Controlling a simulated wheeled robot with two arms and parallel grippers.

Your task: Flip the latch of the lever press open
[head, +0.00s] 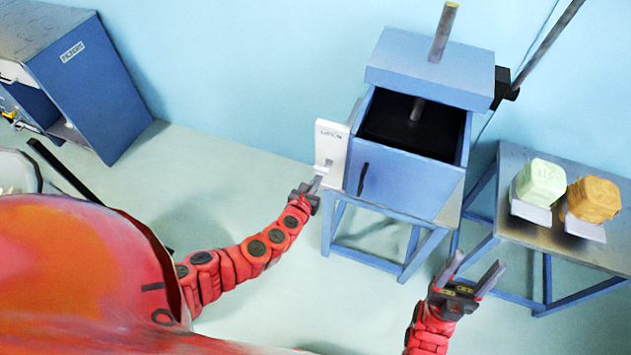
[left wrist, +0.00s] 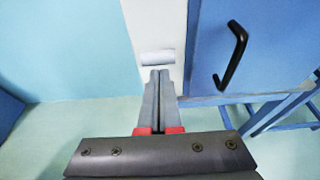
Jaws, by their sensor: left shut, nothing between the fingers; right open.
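The lever press (head: 405,190) is a blue box on a blue stand, with a raised blue lid plate (head: 425,72) above its open top and a dark lever (head: 545,42) at the right. A white panel (head: 332,140) is at its left front edge. A small pale latch (left wrist: 157,57) shows on the white panel in the left wrist view. My left gripper (head: 317,183) is shut and empty, its fingertips (left wrist: 159,73) just below the latch; I cannot tell whether they touch it. My right gripper (head: 476,266) is open and empty, right of the stand.
A black handle (left wrist: 234,55) is on the press's front door. A side table (head: 515,225) at the right bears a pale green block (head: 540,181) and an orange-brown block (head: 594,198). A blue cabinet (head: 100,85) stands at the far left. The floor between is clear.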

